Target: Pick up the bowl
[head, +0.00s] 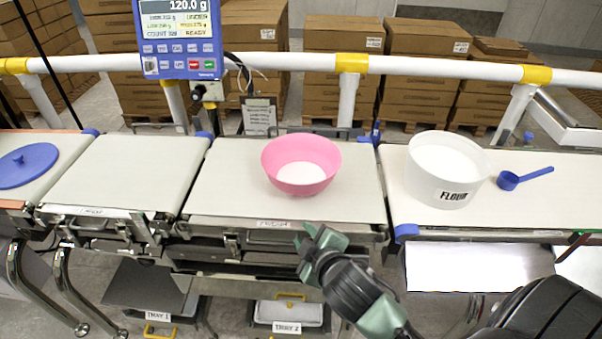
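A pink bowl (301,162) with white contents stands upright on the middle belt section (228,185). My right gripper (318,236) is in front of the belt's near edge, nearer to me than the bowl and apart from it. Its green fingers look spread with nothing between them. My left gripper is not in view.
A white tub labelled FLOUR (445,172) and a blue scoop (524,178) are on the right belt. A blue lid (27,165) lies at far left. A display reading 120.0 g (180,38) and a white rail (290,62) stand behind. The belt left of the bowl is clear.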

